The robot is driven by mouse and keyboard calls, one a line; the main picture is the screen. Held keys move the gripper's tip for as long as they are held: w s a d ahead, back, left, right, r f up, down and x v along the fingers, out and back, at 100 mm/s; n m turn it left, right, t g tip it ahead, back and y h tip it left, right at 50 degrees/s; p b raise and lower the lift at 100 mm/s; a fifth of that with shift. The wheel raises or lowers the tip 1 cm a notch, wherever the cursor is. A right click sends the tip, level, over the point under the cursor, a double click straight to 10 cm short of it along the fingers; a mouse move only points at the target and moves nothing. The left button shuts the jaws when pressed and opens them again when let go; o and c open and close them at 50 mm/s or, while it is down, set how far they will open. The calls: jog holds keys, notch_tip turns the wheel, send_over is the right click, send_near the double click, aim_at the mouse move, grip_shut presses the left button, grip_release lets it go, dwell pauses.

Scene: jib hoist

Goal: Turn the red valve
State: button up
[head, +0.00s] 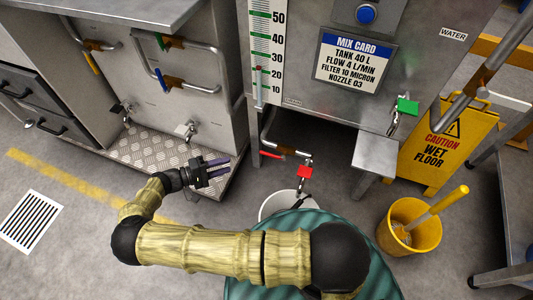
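A red lever handle (272,155) sits on the pipe below the steel tank, at the picture's middle. I cannot tell which of the two red handles is the valve named. My gripper (228,169) is left of both, apart from them, pointing right. Its dark fingers look parted, with nothing visible between them. My arm and body cover part of the bucket.
A green-handled tap (407,106) is on the tank's right. A yellow bucket (409,228) and wet-floor sign (448,145) stand right. A cabinet (180,85) with blue and yellow levers stands left on a tread-plate base (155,154). A floor grate (31,221) lies left.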

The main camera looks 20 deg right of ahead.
aim_at(266, 153)
jog(key=d+b, duration=0.1)
jog(key=d, duration=0.4)
jog(key=w+d+f+b, duration=0.1)
jog(key=d+b, duration=0.1)
jog(key=d, duration=0.3)
jog(key=w+d+f+b, duration=0.1)
jog(key=d+b, duration=0.1)
jog(key=d, duration=0.3)
jog(key=shift+f, duration=0.15)
jog(key=shift+w+d, duration=0.15)
jog(key=shift+d, duration=0.35)
jog(key=shift+c, duration=0.3)
grip_shut()
